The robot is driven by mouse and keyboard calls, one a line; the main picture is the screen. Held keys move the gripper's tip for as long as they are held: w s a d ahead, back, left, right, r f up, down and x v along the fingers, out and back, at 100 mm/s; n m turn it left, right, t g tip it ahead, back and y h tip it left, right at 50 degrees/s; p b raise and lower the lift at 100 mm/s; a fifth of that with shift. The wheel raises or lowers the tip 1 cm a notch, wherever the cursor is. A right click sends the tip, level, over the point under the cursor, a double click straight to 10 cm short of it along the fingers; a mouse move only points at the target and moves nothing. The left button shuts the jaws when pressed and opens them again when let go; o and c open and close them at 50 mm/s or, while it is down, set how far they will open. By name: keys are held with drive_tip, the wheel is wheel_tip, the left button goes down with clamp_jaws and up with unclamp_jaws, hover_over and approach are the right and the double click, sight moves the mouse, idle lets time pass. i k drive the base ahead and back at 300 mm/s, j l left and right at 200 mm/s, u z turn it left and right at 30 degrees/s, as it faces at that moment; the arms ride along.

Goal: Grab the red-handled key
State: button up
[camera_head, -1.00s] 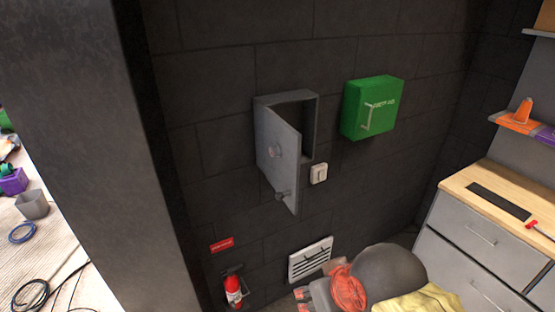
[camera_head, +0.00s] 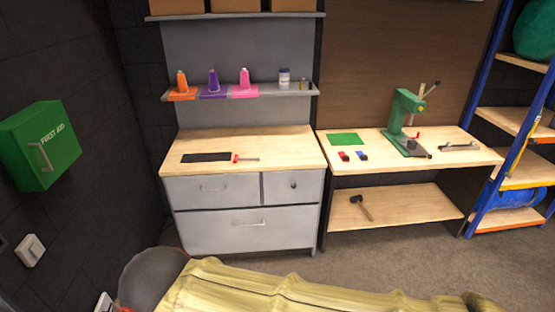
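A small red-handled item (camera_head: 236,158) lies on the wooden top of the grey drawer cabinet, just right of a black strip. A thin pale shaft points right from its red end. It may be the key, but it is too small to tell. A small red piece (camera_head: 343,156) and a blue piece (camera_head: 362,155) lie on the workbench to the right; their kind is unclear. My gripper is not in view.
The grey drawer cabinet (camera_head: 245,233) stands beside the wooden workbench (camera_head: 440,160), which holds a green press (camera_head: 404,115). A grey dome (camera_head: 150,275) and yellow padded material (camera_head: 290,290) fill the near foreground. A green first aid box (camera_head: 45,145) hangs left.

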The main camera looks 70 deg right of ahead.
sight(235, 158)
drive_tip(key=z, duration=2)
drive_tip(key=i+l, duration=0.15)
drive_tip(key=i, duration=1.2)
drive_tip(key=i+l+z, duration=0.15)
drive_tip(key=i, duration=1.2)
